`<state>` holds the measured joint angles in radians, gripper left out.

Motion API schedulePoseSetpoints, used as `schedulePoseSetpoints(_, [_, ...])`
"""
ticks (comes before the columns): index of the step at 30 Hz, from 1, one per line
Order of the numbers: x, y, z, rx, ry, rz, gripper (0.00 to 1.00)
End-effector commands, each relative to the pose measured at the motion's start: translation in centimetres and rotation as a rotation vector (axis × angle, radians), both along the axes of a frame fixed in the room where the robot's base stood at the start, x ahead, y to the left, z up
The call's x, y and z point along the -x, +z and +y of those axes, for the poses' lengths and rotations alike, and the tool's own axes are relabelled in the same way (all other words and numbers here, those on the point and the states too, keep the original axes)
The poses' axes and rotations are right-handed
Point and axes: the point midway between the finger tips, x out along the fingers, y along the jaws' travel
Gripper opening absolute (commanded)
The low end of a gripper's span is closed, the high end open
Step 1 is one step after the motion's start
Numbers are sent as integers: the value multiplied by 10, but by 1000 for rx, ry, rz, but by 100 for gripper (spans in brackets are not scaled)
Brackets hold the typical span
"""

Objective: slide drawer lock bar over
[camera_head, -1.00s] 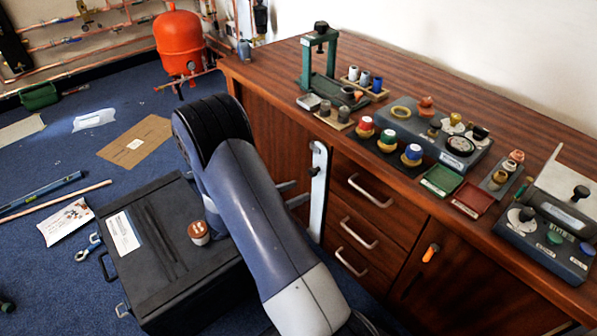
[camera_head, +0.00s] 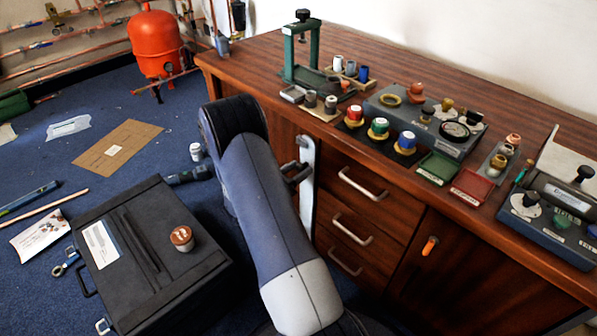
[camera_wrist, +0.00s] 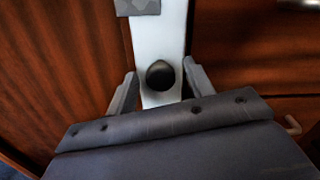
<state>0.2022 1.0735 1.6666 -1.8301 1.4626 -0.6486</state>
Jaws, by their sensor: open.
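The lock bar (camera_head: 307,190) is a pale upright bar beside the left edge of the drawer stack (camera_head: 352,205). In the wrist view the bar (camera_wrist: 158,35) runs down the middle, with a round dark knob (camera_wrist: 160,75) on it. My gripper (camera_wrist: 160,72) is open, with one finger on each side of the bar and knob. I cannot tell whether either finger touches them. In the head view my gripper (camera_head: 297,172) is at the bar's left side, partly hidden by my arm. The drawers look closed.
A black case (camera_head: 150,255) with a brown-lidded cup (camera_head: 182,238) on it stands on the floor at left. The wooden cabinet top (camera_head: 265,55) holds a green press (camera_head: 302,50) and several small parts. An orange-handled latch (camera_head: 430,246) is on the right door.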

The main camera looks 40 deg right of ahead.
Motion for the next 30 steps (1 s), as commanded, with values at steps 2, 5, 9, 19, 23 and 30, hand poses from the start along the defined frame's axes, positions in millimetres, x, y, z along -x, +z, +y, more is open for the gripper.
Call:
schedulePoseSetpoints(2, [0, 0, -5, 0, -1, -1, 50])
schedulePoseSetpoints(5, [0, 0, -7, 0, 0, 0, 50])
schedulePoseSetpoints(9, [0, 0, -7, 0, 0, 0, 50])
schedulePoseSetpoints(19, [0, 0, -7, 0, 0, 0, 29])
schedulePoseSetpoints(23, [0, 0, -7, 0, 0, 0, 18])
schedulePoseSetpoints(30, [0, 0, -7, 0, 0, 0, 0])
